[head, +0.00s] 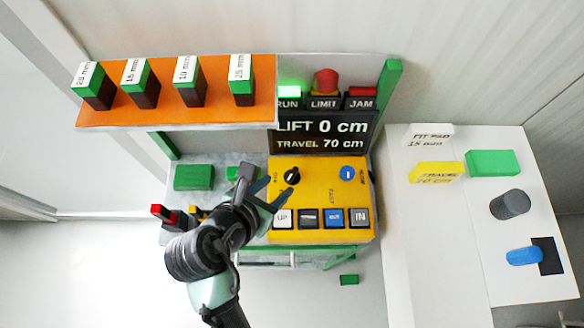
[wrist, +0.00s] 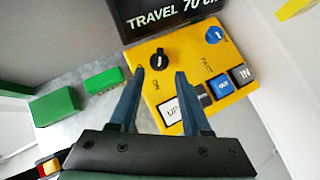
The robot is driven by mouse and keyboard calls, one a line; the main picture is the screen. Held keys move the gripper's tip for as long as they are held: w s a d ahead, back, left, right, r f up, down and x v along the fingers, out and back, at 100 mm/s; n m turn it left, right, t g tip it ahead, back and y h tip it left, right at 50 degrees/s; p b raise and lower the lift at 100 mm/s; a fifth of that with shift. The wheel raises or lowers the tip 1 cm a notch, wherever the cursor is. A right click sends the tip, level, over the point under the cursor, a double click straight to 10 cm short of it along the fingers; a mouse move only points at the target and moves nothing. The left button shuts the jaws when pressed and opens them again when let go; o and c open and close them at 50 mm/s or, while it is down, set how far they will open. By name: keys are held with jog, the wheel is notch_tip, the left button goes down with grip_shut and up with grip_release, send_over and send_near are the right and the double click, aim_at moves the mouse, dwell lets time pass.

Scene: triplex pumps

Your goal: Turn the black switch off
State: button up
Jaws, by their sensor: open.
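The black switch (head: 291,176) is a round rotary knob with a pale mark, at the upper left of the yellow control panel (head: 320,195). In the wrist view the black switch (wrist: 159,60) stands just beyond and between my fingertips, with small lettering on the panel near it. My gripper (head: 268,187) is open and empty, its two fingers spread and pointing toward the switch from the lower left. In the wrist view my gripper (wrist: 160,72) shows a clear gap between the fingers. I see no contact with the switch.
A blue knob (head: 347,173) sits at the panel's right, above a row of push buttons (head: 334,218). A dark display (head: 322,132) stands behind the panel. An orange shelf (head: 212,108) with several labelled blocks overhangs at left. Green blocks (head: 194,177) lie left of the panel.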

aim_at(292, 174)
jog(key=x, duration=0.8)
grip_shut()
